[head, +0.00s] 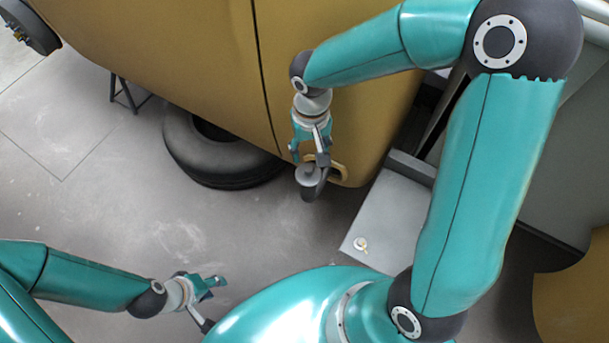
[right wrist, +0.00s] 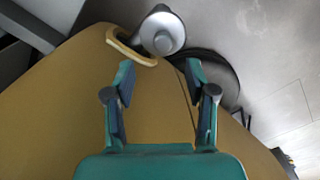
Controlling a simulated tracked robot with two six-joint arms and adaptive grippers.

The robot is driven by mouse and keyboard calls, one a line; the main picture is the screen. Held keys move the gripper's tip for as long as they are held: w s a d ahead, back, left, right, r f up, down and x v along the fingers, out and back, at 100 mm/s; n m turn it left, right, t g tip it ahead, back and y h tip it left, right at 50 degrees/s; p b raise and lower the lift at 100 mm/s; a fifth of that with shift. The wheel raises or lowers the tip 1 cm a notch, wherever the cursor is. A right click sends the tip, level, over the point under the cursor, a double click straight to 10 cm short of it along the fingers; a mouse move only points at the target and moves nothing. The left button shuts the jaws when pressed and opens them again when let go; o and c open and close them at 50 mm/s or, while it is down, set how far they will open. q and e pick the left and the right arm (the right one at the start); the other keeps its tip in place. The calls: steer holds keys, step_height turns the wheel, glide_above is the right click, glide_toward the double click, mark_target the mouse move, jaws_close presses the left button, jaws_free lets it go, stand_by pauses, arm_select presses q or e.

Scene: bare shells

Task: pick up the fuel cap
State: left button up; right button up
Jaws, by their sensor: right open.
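A small round pale piece with a yellowish part, which looks like the fuel cap (head: 361,244), lies on the light grey flat top (head: 395,215) right of the middle in the head view. It is too small to make out in detail. My right gripper (head: 312,158) is open and empty, up and left of it, beside the ochre car shell. In the right wrist view my right gripper (right wrist: 160,72) has its fingers apart and the cap is not visible. My left gripper (head: 216,300) looks open and empty at the lower left, apart from the cap.
The ochre car shell (head: 190,55) fills the top. A grey round-faced fitting (head: 308,175) on it lies just beyond my right fingertips, also in the right wrist view (right wrist: 162,35). A tyre (head: 220,155) lies under the shell.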

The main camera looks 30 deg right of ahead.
mark_target(309, 168)
steer(key=shift+s+a+f+b, duration=0.1)
steer(key=shift+s+f+b, duration=0.05)
steer(key=shift+f, duration=1.05)
steer(key=shift+s+a+f+b, duration=0.1)
steer(key=shift+f, duration=1.05)
steer(key=shift+s+a+f+b, duration=0.1)
steer(key=shift+s+f+b, duration=0.05)
steer(key=shift+f, duration=1.05)
steer(key=c, duration=1.1)
